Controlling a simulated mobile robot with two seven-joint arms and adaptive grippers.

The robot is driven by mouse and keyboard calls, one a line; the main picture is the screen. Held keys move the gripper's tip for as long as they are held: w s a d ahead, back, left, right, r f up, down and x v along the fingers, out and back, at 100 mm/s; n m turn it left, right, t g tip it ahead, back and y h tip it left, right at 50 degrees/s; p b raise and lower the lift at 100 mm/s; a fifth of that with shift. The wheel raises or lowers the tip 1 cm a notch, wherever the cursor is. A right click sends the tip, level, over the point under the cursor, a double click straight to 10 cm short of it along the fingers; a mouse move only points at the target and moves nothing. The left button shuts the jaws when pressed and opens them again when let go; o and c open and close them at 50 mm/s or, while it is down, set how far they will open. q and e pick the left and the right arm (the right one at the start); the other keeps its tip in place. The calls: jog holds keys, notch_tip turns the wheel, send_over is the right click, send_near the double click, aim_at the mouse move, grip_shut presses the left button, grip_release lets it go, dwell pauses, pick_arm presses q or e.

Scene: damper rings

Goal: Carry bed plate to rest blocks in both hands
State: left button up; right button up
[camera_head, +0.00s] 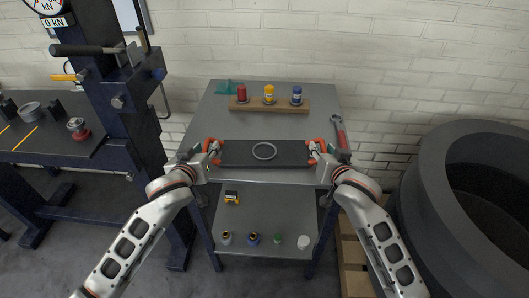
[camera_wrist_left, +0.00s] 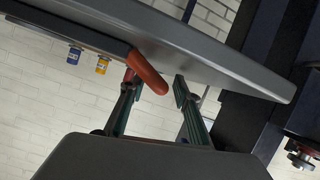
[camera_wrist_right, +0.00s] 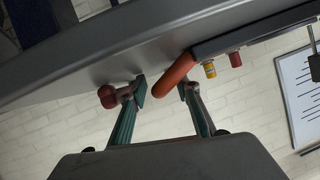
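I cannot identify the rest blocks.
A wooden rack (camera_head: 248,105) with red, yellow and blue bottles stands at the table's back. A red-headed tool (camera_head: 339,130) lies at the right edge. A dark blue press (camera_head: 120,90) with a bench stands left. A large dark round tub (camera_head: 440,185) stands right. Small items sit on the lower shelf.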

pick_arm(q)
grip_shut()
pick_arm(e)
grip_shut()
jog(key=shift+f, duration=0.1)
pick_arm(q)
jog(key=shift+r, duration=0.25)
pick_arm(e)
jog(key=shift+r, duration=0.3)
pick_arm(q)
jog(key=shift+w+r, duration=0.1)
pick_arm(e)
jog(key=shift+r, duration=0.1)
